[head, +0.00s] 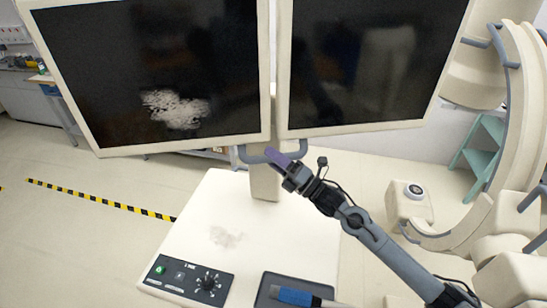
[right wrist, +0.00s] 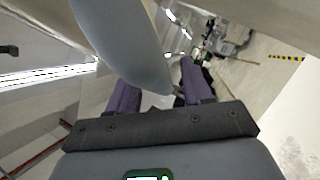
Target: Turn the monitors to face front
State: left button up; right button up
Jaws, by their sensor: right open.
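Two monitors with dark screens and cream frames stand side by side on a cream post above a cart, the left monitor (head: 150,70) and the right monitor (head: 365,60). The left screen shows a whitish patch. Grey-blue handles (head: 262,154) sit at the post below them. My right gripper (head: 274,155) is at these handles, under the inner monitor corners. In the right wrist view its two purple fingers (right wrist: 155,88) are apart, with a grey rounded bar (right wrist: 125,45) reaching between or just above them; contact cannot be told. My left gripper is not in view.
The cart top (head: 205,215) carries a black control panel (head: 188,279) and a dark tray with a blue-handled item (head: 295,297). A large C-shaped machine (head: 515,120) stands at the right. Open floor with yellow-black tape (head: 100,200) lies at the left.

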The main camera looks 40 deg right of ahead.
jog(key=shift+c, duration=0.2)
grip_shut()
jog(key=shift+a, duration=0.1)
